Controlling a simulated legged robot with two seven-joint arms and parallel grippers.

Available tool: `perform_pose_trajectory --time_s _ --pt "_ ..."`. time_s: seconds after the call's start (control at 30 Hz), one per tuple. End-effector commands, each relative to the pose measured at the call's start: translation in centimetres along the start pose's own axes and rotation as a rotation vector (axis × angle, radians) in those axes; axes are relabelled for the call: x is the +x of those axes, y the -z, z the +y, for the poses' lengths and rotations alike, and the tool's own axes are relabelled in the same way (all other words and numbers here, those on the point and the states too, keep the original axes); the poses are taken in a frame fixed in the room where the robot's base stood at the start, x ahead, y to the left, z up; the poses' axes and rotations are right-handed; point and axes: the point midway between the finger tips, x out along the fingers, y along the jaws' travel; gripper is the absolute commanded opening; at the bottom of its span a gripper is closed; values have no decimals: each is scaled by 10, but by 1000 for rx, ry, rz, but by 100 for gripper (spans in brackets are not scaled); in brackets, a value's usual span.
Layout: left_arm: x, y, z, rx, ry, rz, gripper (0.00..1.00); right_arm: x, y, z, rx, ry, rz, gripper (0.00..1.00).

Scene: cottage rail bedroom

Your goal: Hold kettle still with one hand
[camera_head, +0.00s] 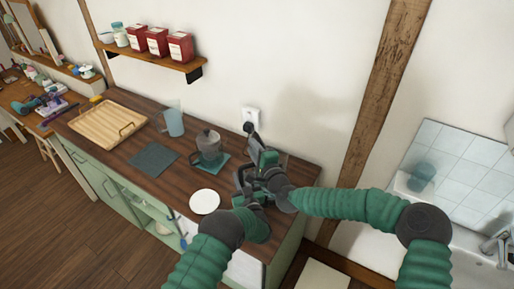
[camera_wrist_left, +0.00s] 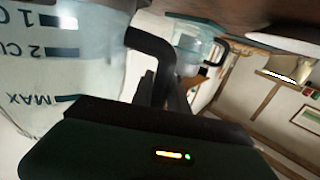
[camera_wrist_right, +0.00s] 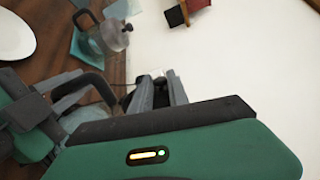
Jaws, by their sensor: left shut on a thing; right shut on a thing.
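The clear kettle, with cup marks and a MAX line, fills the left of the left wrist view (camera_wrist_left: 50,60). Its black handle (camera_wrist_left: 152,42) curves beside it. My left gripper (camera_head: 243,183) is shut on this handle. In the right wrist view the handle (camera_wrist_right: 88,82) stands left of my right fingers. My right gripper (camera_wrist_right: 158,88) is apart from the handle, its fingers pointing towards the wall outlet (camera_head: 251,115). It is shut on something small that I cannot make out. In the head view both grippers hide most of the kettle at the counter's right end.
A glass pot (camera_head: 209,146) stands on a teal trivet (camera_head: 222,165). A white plate (camera_head: 204,202), a clear jug (camera_head: 173,122), a teal mat (camera_head: 152,159) and a wooden tray (camera_head: 88,125) are further left. A shelf (camera_head: 160,60) with red tins hangs above.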

Motion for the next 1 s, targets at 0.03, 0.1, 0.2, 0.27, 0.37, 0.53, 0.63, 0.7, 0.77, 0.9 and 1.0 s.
perform_pose_trajectory --time_s 0.03,0.1,0.2,0.27,0.37,0.53,0.63,0.7,0.77,0.9,1.0 --pt "0 -2 -1 2 1 -3 0 0 -3 2 -7 -4 -4 0" --pt "0 -1 -1 2 1 -3 0 0 -4 3 -16 -5 -3 0" --pt "0 -1 -1 2 0 -3 0 0 -4 3 -21 -6 -3 0" --pt "0 -1 0 2 0 -3 0 0 -4 3 -22 -6 -3 0" --pt "0 -1 0 2 0 -2 0 0 -4 4 -21 -7 -3 0" --pt "0 -1 0 2 0 -2 0 0 -4 4 -20 -7 -3 22" --pt "0 -1 0 2 0 -2 0 0 -4 4 -20 -6 -2 35" --pt "0 -1 0 1 0 -1 0 0 -3 3 -20 -6 -1 40" --pt "0 -1 0 1 0 -1 0 0 -3 3 -20 -5 -1 40" --pt "0 -1 0 1 0 -1 0 0 -3 2 -21 -4 0 40" --pt "0 -1 0 1 0 -1 0 -3 -2 2 -21 -3 0 40"
